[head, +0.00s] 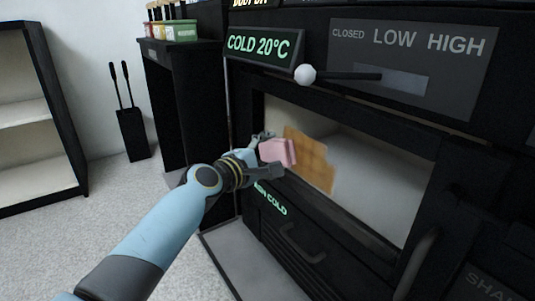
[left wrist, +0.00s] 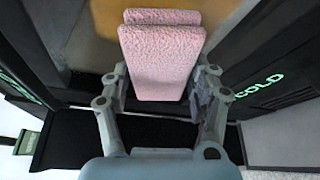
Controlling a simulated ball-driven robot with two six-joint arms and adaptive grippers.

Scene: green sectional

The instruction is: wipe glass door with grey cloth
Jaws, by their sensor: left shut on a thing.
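The glass door (head: 375,175) is the wide pane in the black stove front in the head view. A brown stain (head: 314,163) covers part of its left side. My left gripper (head: 266,153) is shut on a folded pink cloth (head: 280,151) in front of the stain's left edge. In the left wrist view the pink cloth (left wrist: 160,62) looks fluffy and stands up between the fingers of my left gripper (left wrist: 160,92). I cannot tell whether it touches the glass. No grey cloth shows. My right gripper is not in view.
A lever with a white knob (head: 305,74) sticks out above the door. A black drawer handle (head: 302,246) is below. A "COLD 20°C" sign (head: 262,46) is at upper left. Fire tools (head: 129,125) and a shelf (head: 35,115) stand left. The carpet between is clear.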

